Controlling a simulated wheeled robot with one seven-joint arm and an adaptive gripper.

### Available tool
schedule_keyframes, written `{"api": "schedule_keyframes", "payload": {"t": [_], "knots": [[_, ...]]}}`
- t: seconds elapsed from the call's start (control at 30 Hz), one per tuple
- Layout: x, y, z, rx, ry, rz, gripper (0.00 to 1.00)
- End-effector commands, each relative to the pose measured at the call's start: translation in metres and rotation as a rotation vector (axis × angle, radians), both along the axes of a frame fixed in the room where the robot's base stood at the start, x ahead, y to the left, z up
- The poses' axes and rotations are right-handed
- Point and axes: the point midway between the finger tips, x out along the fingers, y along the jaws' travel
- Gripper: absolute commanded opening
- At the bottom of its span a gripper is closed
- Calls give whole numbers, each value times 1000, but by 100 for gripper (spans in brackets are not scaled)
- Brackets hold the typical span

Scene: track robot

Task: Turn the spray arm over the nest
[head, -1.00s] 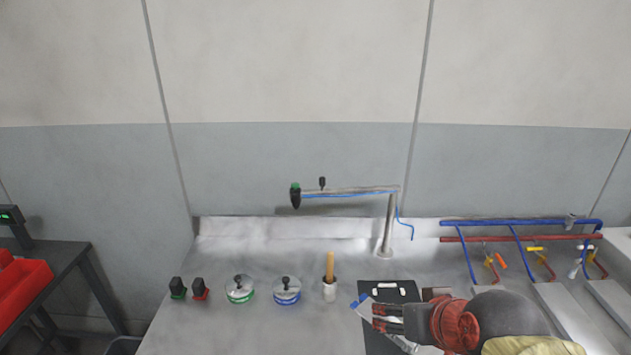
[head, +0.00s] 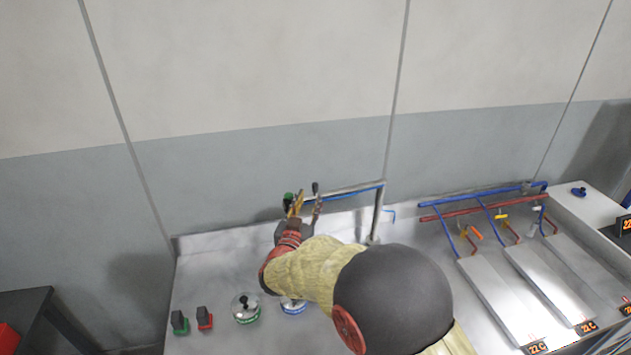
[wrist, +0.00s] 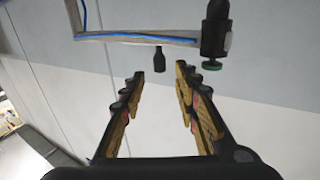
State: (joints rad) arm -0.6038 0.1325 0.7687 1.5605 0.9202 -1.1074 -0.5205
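The spray arm (head: 345,191) is a grey horizontal pipe with a blue hose, reaching left from an upright post (head: 376,218) at the counter's back. It also crosses the top of the wrist view (wrist: 140,38). At its free end is a dark nozzle with a green part (wrist: 213,35). A short black handle (wrist: 159,60) is on the pipe near that end. My gripper (wrist: 160,74) is open and empty, its fingertips just short of the handle, one to each side of it. In the head view my gripper (head: 306,202) is at the pipe's free end. I cannot pick out the nest.
Green and red switches (head: 204,318) and a round jar with a black knob (head: 246,308) stand on the counter (head: 225,255). My arm partly covers a second jar (head: 293,306). Blue and red pipes (head: 480,206) run over sloped panels at right. The wall is close behind.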

Motion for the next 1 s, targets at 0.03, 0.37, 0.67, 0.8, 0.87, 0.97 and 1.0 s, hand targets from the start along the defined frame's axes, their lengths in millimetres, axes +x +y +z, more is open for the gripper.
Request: {"api": "schedule_keyframes", "payload": {"t": [0.03, 0.37, 0.67, 0.8, 0.87, 0.97, 1.0], "knots": [[0, 0, -1, -4, -3, -5, 31], [39, -9, -3, -6, -7, -12, 31], [72, -14, -2, -4, -6, -8, 31], [76, -15, -1, -4, -6, -8, 31], [76, -15, -1, -4, -6, -8, 31], [76, -15, -1, -4, -6, -8, 31], [76, -15, -1, -4, -6, -8, 31]]}}
